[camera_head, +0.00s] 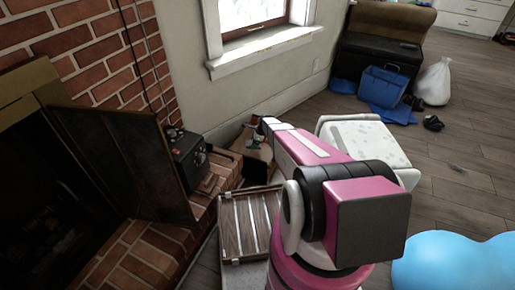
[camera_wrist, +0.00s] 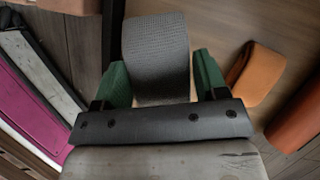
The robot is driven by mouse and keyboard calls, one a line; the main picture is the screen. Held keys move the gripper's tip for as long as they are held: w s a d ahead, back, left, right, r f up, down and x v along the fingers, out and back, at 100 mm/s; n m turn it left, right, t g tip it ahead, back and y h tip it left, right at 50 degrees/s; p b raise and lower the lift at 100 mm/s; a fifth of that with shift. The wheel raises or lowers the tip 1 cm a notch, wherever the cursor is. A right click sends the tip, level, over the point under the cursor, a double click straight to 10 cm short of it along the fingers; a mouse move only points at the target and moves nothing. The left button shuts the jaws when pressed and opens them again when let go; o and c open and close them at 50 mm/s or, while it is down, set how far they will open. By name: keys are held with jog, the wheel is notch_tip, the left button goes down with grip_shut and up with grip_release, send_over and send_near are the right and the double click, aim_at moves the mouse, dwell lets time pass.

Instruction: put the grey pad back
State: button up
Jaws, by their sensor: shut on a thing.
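The grey pad (camera_wrist: 157,52) has a fine woven texture and shows in the wrist view, standing out beyond the jaws. My gripper (camera_wrist: 162,84) has green fingers, one on each side of the pad, and is shut on it. The pad's near end is hidden behind the dark bar of the gripper. In the head view my pink and white arm reaches away toward the wall, and I cannot make out the pad there.
A wooden slatted crate (camera_head: 245,222) stands beside the brick hearth (camera_head: 150,245). A dark box (camera_head: 188,158) sits on the hearth. A white speckled block (camera_head: 368,140) is right of my arm. An orange strip (camera_wrist: 256,76) lies right of the pad.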

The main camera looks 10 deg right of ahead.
aim_at(258, 151)
jog(key=shift+w+d+f, duration=0.35)
jog(key=shift+d+f, duration=0.05)
jog(key=shift+d, duration=0.15)
jog(key=shift+w+d+f, duration=0.35)
jog(key=shift+d+f, duration=0.05)
jog(key=shift+d, duration=0.15)
jog(key=shift+f, duration=2)
jog(key=o, duration=1)
jog(key=shift+c, duration=0.2)
